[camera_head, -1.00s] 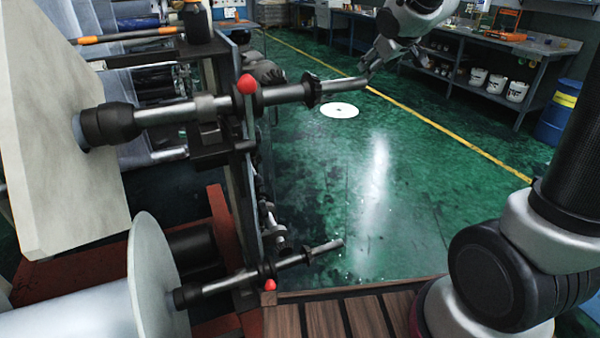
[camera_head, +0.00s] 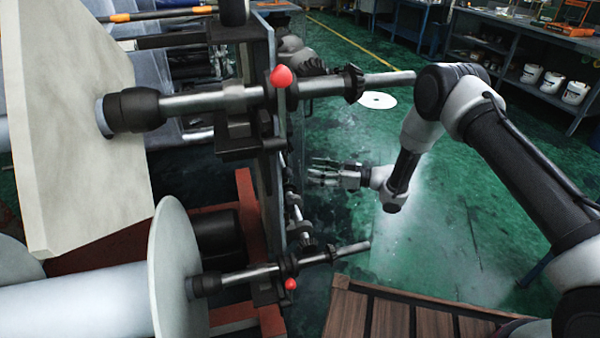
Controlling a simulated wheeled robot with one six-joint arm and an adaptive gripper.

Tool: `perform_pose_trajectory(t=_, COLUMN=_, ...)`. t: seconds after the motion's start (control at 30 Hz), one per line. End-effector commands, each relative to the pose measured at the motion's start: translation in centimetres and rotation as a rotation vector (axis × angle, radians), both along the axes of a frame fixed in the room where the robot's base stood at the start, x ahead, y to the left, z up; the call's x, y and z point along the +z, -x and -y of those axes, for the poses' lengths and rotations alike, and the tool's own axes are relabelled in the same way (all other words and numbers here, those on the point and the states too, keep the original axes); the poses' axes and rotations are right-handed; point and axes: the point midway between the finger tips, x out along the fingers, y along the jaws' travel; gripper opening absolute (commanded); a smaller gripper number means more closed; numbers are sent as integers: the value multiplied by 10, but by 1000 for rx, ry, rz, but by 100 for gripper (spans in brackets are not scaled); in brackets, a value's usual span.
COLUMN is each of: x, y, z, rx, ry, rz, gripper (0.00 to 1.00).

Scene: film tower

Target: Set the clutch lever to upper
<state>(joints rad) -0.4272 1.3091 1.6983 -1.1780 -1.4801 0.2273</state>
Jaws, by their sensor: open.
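Two levers with red knobs show on the machine at the left; I cannot tell which is the clutch lever. The upper red knob (camera_head: 281,77) stands up above the upper shaft (camera_head: 320,86). The lower red knob (camera_head: 291,284) hangs below the lower shaft (camera_head: 335,253). My gripper (camera_head: 318,172) is open and empty, its fingers pointing left toward the machine. In the picture it lies between the two shafts, right of the machine's upright plate (camera_head: 266,160), apart from both knobs.
A pale roll with a round end disc (camera_head: 174,265) sits on the lower shaft, and a large pale block (camera_head: 75,130) on the upper one. A brown slatted platform (camera_head: 400,318) lies at the bottom. The green floor (camera_head: 455,240) is mostly clear. Shelves with white buckets (camera_head: 532,75) stand behind.

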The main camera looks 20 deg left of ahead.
Motion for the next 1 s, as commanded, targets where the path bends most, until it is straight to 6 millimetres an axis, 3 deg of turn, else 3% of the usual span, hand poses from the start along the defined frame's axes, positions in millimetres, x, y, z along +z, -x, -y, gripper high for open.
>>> perform_pose_trajectory(t=0.13, x=-12, y=17, z=-7, rx=38, ry=-38, rz=-27, gripper=52)
perform_pose_trajectory(t=0.6, x=-11, y=21, z=-74, rx=38, ry=-39, rz=-27, gripper=52)
perform_pose_trajectory(t=0.97, x=-11, y=21, z=-81, rx=36, ry=-37, rz=-26, gripper=52)
perform_pose_trajectory(t=1.0, x=-11, y=21, z=-81, rx=36, ry=-37, rz=-26, gripper=47)
